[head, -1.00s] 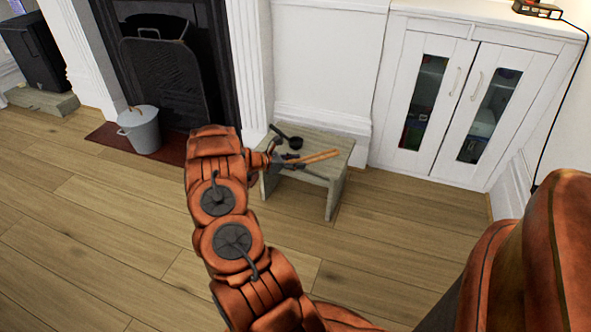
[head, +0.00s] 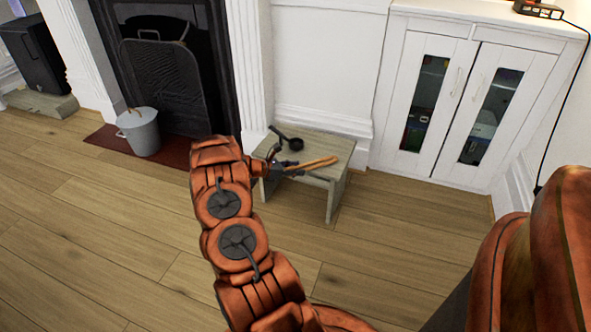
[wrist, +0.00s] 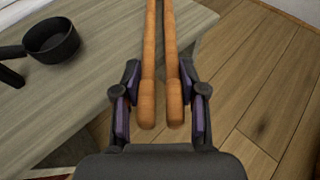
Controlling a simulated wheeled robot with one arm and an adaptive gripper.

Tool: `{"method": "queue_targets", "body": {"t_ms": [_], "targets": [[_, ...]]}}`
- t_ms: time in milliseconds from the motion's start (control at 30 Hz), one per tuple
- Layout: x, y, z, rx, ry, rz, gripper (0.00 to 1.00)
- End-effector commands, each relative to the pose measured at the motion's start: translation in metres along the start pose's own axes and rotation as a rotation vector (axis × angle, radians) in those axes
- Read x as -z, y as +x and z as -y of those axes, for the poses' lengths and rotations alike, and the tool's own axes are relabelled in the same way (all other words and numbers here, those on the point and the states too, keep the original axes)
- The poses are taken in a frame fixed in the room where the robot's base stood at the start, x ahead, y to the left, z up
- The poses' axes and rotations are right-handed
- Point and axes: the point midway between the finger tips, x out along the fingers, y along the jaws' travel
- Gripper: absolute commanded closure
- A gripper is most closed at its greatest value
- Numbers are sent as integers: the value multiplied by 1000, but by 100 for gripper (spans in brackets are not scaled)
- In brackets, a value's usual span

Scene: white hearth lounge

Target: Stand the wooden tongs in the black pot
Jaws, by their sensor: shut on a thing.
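The wooden tongs (head: 316,163) are two orange-brown wooden arms held roughly level, pointing right over the bench in the head view. In the wrist view the tongs (wrist: 147,70) run away from me between my two fingers, their near ends close to the palm. My gripper (wrist: 159,80) is shut on them; in the head view my gripper (head: 280,168) is partly hidden by my arm. The black pot (head: 296,144), small with a long handle, stands on the bench just behind the tongs. In the wrist view the pot (wrist: 52,42) is upright to the left, apart from the tongs.
The pale wooden bench (head: 335,149) stands against the white wall. A grey bucket (head: 140,131) and a dark fireplace screen (head: 165,85) are at the left. A white cabinet (head: 455,90) is at the right. The wooden floor in front is clear.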

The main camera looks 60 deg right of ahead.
Motion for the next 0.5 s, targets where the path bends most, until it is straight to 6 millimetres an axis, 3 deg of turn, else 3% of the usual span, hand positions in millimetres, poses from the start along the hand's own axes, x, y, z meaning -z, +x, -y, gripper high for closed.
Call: {"method": "queue_targets", "body": {"t_ms": [233, 267, 500], "targets": [[7, 3, 0, 0, 0, 1, 100], [6, 3, 0, 0, 0, 0, 56], [6, 2, 0, 0, 0, 0, 33]]}}
